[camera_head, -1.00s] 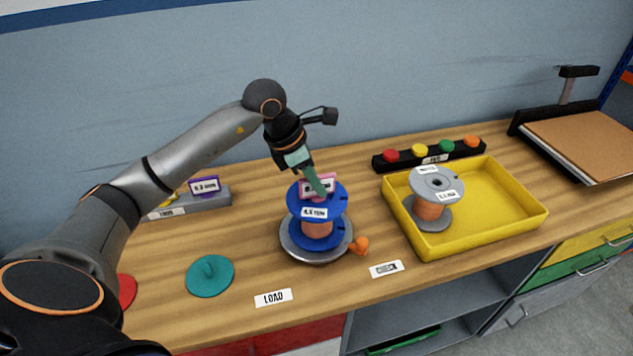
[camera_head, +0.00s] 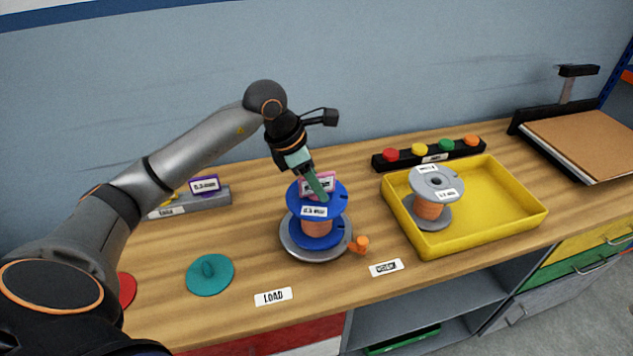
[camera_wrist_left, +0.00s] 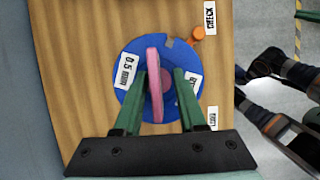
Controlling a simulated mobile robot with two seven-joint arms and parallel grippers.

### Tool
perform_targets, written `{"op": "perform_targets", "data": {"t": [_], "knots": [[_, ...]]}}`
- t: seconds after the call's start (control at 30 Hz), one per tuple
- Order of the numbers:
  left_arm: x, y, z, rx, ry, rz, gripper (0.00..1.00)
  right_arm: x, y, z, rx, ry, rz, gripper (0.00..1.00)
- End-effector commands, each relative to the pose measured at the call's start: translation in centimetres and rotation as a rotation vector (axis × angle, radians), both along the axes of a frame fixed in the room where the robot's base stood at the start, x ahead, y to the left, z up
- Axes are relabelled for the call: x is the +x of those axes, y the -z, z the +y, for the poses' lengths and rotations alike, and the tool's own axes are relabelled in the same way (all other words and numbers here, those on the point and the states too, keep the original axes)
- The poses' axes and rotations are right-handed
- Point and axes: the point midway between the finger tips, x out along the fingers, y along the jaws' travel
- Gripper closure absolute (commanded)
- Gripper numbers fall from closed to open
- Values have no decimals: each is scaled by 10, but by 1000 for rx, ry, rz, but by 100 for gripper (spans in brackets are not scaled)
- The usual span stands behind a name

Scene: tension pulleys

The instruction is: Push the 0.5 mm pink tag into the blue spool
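The blue spool (camera_head: 338,206) with copper-coloured winding stands on a round grey base on the bench; in the wrist view its blue top flange (camera_wrist_left: 138,49) carries a white 0.5 mm label. The pink tag (camera_head: 329,184) stands upright at the middle of the flange; the wrist view shows it edge-on (camera_wrist_left: 154,80). How deep it sits is hidden. My left gripper (camera_head: 319,193) is over the spool, its green fingers either side of the tag. It looks open, with a gap between the tag and the right-hand finger. My right gripper is not in view.
A yellow tray (camera_head: 520,208) with a grey spool (camera_head: 432,183) stands to the right. A grey rack (camera_head: 205,201) with a purple tag is at left. A teal disc (camera_head: 210,275) and an orange knob (camera_head: 361,243) are near the front. Coloured buttons (camera_head: 430,152) are behind the tray.

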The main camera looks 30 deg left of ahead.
Motion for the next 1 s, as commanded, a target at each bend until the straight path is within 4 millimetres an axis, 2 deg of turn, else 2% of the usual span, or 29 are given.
{"op": "perform_targets", "data": {"t": [0.2,0.33,0.8,1.0], "knots": [[0,2,3,7,-5,5,53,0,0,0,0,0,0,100],[-2,-7,5,6,-6,1,53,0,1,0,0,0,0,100],[-30,-95,26,4,-3,-6,53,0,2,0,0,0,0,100],[-36,-114,31,2,-1,-2,53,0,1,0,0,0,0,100]]}}
